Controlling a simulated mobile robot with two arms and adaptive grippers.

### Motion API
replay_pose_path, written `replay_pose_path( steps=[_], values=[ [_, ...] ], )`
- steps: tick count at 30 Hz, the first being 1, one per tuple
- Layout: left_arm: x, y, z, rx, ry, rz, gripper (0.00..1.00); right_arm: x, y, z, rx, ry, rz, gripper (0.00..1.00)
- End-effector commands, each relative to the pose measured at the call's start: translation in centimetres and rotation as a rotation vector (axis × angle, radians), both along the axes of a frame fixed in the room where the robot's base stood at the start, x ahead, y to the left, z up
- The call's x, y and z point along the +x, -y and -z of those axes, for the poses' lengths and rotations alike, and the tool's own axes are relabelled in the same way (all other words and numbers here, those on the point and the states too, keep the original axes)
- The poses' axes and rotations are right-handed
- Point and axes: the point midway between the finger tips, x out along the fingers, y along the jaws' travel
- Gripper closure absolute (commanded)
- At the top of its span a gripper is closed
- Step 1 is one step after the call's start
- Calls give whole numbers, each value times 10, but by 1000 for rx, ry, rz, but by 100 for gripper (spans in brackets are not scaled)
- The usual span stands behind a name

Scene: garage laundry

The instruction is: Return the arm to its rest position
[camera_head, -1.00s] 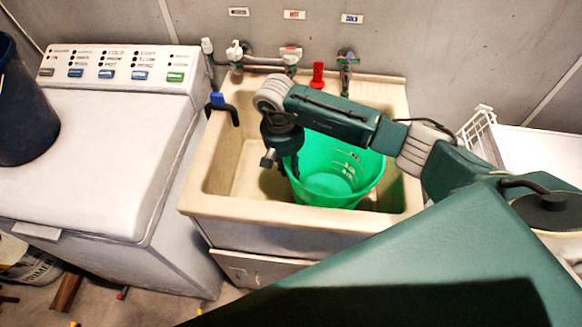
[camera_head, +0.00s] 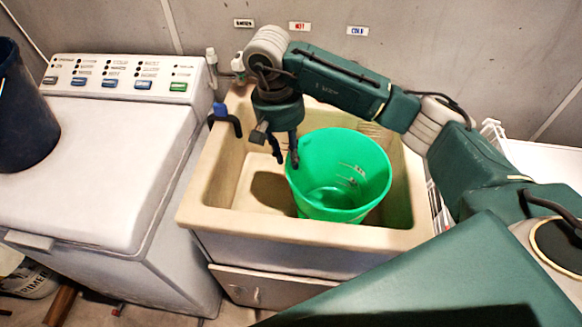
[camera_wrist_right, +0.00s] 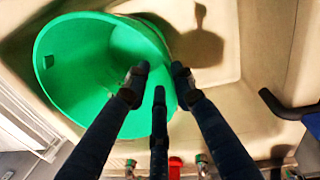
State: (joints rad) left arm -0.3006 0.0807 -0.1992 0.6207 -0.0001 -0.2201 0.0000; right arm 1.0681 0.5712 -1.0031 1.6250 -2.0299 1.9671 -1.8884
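My right arm reaches in from the right of the head view, bent over the utility sink (camera_head: 205,205). Its gripper (camera_head: 286,160) points down at the left rim of a green bucket (camera_head: 340,160). The green bucket stands in the sink and also shows in the wrist view (camera_wrist_right: 85,75), beside and below the fingers. From these views I cannot tell the exact gap between fingertips and rim. My left gripper is out of view.
A white washing machine (camera_head: 90,160) stands left of the sink, with a dark bucket (camera_head: 25,120) on top. A blue-handled black spout (camera_head: 224,118) is at the sink's left rim. Labelled taps at the back wall are mostly behind my arm.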

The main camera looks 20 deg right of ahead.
Motion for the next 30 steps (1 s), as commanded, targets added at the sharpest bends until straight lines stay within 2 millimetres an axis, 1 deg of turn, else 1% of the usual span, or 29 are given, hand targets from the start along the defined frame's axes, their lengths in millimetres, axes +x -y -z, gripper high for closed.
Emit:
replay_pose_path(
  steps=[4, 19, 22, 27, 30],
  values=[
    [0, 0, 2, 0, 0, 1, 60, 0, -1, -7, 0, 0, 0, 75],
    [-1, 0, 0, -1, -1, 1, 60, 0, -1, -9, 0, 0, 0, 75],
    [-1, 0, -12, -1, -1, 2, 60, 0, -1, -21, 1, 0, 0, 75],
    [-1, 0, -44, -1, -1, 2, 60, 0, -1, -53, 0, 0, 0, 75],
    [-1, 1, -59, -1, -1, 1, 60, 0, -1, -69, 0, 0, 0, 75]
  ],
)
